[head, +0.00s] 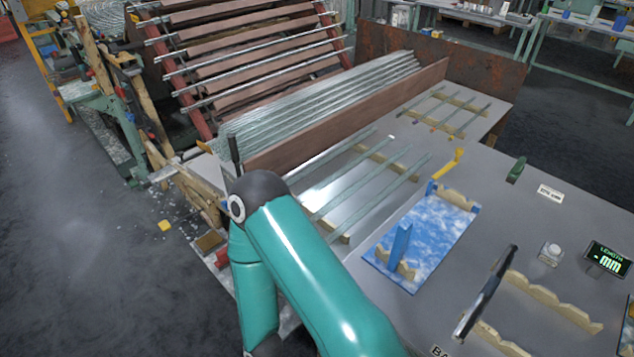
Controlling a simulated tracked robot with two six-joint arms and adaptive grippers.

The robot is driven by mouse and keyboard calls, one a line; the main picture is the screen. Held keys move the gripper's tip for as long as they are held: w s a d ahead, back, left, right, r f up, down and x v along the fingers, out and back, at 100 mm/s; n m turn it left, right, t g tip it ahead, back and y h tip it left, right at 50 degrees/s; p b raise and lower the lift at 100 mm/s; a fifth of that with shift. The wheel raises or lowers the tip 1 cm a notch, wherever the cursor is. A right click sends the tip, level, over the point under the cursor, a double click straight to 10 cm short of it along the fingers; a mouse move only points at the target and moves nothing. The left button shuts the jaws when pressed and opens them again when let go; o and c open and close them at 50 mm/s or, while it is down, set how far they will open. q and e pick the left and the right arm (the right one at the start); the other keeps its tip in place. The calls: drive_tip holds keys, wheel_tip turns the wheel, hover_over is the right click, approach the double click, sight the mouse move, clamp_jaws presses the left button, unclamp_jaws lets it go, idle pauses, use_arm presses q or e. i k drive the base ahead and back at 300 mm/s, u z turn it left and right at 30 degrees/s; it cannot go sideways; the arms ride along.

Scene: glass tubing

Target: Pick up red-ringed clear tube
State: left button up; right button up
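Several clear glass tubes lie side by side on notched wooden strips on the grey table; one is the middle tube (362,184). More short tubes (447,119) lie on strips farther back, with small coloured marks near their ends. I cannot make out a red ring on any tube, so I cannot tell which is the red-ringed one. One teal arm of mine bends up from the bottom, and its elbow covers the near left of the tubes' area. Neither of my grippers can be made out, and no tube is seen held.
A brown board (345,115) walls off a pile of long tubes (320,100). A blue-white tray (428,240) with notched uprights stands right of the tubes. A black bar (485,293), notched strips (555,301) and a length display (607,259) are at the right.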

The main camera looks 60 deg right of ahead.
sight(316, 216)
drive_tip(key=z, duration=1.25)
drive_tip(key=i, duration=0.1)
drive_tip(key=u, duration=2.65)
drive_tip(key=i, duration=1.35)
drive_tip(key=u, duration=1.3)
drive_tip(key=i, duration=0.2)
drive_tip(key=z, duration=4.25)
drive_tip(key=i, duration=0.25)
drive_tip(key=z, duration=0.95)
drive_tip(key=i, duration=0.55)
drive_tip(key=z, duration=0.05)
